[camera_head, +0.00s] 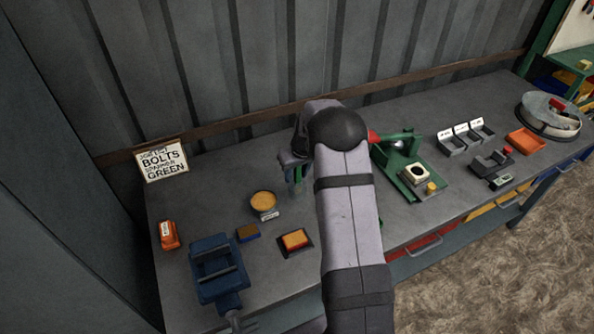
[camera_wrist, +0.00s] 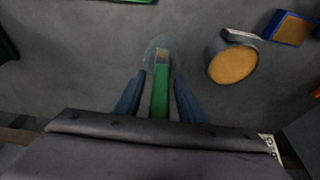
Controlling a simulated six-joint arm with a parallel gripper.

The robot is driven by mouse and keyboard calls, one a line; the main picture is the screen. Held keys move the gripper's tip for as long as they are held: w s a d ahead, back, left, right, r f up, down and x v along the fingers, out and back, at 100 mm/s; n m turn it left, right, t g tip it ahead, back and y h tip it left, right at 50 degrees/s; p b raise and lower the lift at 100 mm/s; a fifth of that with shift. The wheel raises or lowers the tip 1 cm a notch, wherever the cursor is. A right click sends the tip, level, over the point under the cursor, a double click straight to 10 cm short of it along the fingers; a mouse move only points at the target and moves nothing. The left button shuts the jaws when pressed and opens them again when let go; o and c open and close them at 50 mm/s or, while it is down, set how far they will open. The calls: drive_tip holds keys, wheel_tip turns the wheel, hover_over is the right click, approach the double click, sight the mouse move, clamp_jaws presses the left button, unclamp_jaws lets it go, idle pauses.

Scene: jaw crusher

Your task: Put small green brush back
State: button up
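The small green brush (camera_wrist: 160,95) lies lengthwise between my gripper's two dark blue fingers in the wrist view, with its tan end pointing away from me. My gripper (camera_wrist: 159,78) has a narrow strip of grey showing on each side of the brush, so the fingers look open around it. The brush's tan end overlaps a round, glassy, see-through shape (camera_wrist: 151,50); I cannot tell whether it stands inside it. In the head view, my gripper (camera_head: 296,175) is low over the bench beside my arm, with a bit of green at its fingers.
On the grey bench (camera_head: 200,215) stand a round tan pot (camera_head: 263,201), a blue-and-tan block (camera_head: 248,233), an orange block on a dark tray (camera_head: 295,240), a blue vise (camera_head: 216,270) and a green machine (camera_head: 400,165). A sign (camera_head: 162,160) leans at the wall.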

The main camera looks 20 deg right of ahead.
drive_tip(key=b+v, duration=0.3)
drive_tip(key=v, duration=0.9)
drive_tip(key=shift+r, duration=0.15)
drive_tip(key=s+a+f+g, duration=0.1)
drive_tip(key=s+a+f, duration=0.1)
drive_tip(key=s+a, duration=0.3)
drive_tip(key=s+a+f+g, duration=0.1)
drive_tip(key=s+a, duration=0.4)
drive_tip(key=s, duration=0.9)
drive_tip(key=s+a+f+g, duration=0.1)
drive_tip(key=s+a, duration=0.4)
drive_tip(key=s, duration=0.5)
drive_tip(key=shift+a+f, duration=0.25)
drive_tip(key=shift+f, duration=0.65)
